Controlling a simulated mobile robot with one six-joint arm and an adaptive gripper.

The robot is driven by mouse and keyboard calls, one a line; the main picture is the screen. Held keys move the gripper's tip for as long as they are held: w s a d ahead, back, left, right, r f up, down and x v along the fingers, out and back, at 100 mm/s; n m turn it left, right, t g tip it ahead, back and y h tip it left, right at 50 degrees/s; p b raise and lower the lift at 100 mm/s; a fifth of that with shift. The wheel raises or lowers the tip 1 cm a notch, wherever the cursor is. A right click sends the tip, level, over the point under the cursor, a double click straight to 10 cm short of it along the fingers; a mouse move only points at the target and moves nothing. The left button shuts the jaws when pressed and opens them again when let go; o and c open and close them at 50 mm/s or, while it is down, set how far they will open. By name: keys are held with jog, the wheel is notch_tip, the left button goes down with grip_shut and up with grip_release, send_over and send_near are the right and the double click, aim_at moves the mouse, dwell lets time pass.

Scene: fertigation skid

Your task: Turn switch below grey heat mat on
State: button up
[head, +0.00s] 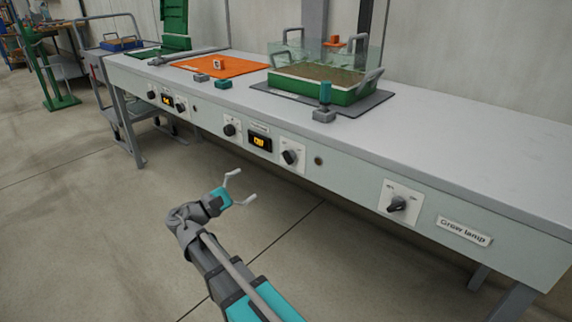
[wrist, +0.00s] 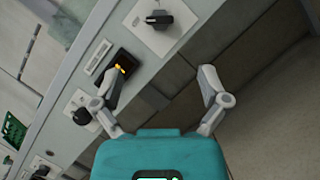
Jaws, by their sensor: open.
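The grey heat mat (head: 376,103) lies on the bench under a green soil tray (head: 314,91). On the bench front below it are a lit display (head: 260,141) and a black rotary switch on a white plate (head: 290,157), with another black knob (head: 229,129) left of the display. In the wrist view the switch (wrist: 158,20) is at the top, beyond the fingers, with the display (wrist: 120,66) nearby. I cannot read its on and off marks. My gripper (head: 245,186) is open and empty, in front of and below the panel, apart from the switch. It shows in the wrist view (wrist: 160,76).
An orange mat (head: 232,66) lies farther left, above another display (head: 168,101) with knobs. A switch (head: 397,204) beside a "Grow lamp" label (head: 464,231) is at right. Floor before the bench is clear.

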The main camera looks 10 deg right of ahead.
aim_at(285, 159)
jog(key=shift+d+r, duration=0.1)
dwell(0.3)
jog(key=shift+p+x, duration=1.9)
jog(key=shift+x, duration=4.9)
